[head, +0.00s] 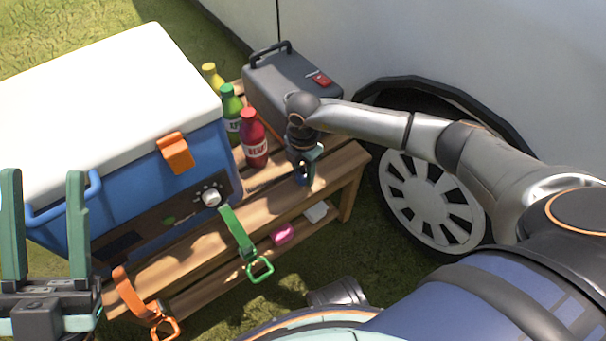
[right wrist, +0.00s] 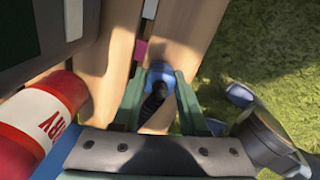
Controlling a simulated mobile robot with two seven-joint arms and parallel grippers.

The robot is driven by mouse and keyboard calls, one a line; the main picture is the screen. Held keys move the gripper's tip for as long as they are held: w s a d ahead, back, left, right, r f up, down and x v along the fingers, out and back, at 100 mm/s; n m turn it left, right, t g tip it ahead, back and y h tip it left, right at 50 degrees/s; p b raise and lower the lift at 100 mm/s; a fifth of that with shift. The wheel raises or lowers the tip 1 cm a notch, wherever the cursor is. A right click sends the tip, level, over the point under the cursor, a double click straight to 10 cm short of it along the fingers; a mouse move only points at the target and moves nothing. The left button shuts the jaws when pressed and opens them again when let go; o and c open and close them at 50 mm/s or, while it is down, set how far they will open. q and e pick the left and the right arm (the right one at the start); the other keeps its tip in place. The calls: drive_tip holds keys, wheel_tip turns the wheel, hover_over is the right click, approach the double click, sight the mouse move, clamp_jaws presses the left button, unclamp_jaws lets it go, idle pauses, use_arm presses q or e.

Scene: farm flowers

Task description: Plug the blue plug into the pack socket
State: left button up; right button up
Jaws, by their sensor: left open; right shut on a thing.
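The blue plug (right wrist: 160,73) is between the fingers of my right gripper (right wrist: 158,92), with its dark cable running back toward the wrist. In the head view my right gripper (head: 304,160) points down over the bench's front right part, and a bit of the blue plug (head: 302,181) shows below it. I cannot tell whether the plug touches the wood. The grey pack (head: 290,88), with a black handle and red switch, stands behind the gripper on the bench. Its socket is not discernible. My left gripper (head: 45,225) is open and empty at the left edge, before the cooler.
A blue cooler (head: 150,170) with a white lid fills the bench's left side. Red (head: 254,140), green and yellow bottles stand between cooler and pack. Green and orange straps hang at the front. A vehicle wheel (head: 430,200) is at the right.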

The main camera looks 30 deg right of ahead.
sight(303, 168)
clamp_jaws()
drive_tip(key=shift+r, duration=0.1)
drive_tip(key=shift+r+p, duration=0.4)
drive_tip(key=shift+r, duration=0.05)
wheel_tip(303, 168, up, 2)
drive_tip(key=shift+r+p, duration=0.2)
drive_tip(key=shift+p, duration=0.6)
use_arm(q)
wheel_tip(303, 168, up, 10)
drive_tip(key=a+p, duration=0.1)
drive_tip(key=p, duration=0.5)
drive_tip(key=shift+s+f+p, duration=0.15)
drive_tip(key=shift+p, duration=0.2)
use_arm(e)
drive_tip(key=s+a+r, duration=0.1)
drive_tip(key=s+r, duration=0.8)
drive_tip(key=s, duration=0.5)
drive_tip(key=shift+a+r, duration=0.3)
drive_tip(key=shift+a, duration=0.05)
use_arm(q)
drive_tip(key=shift+t, duration=0.3)
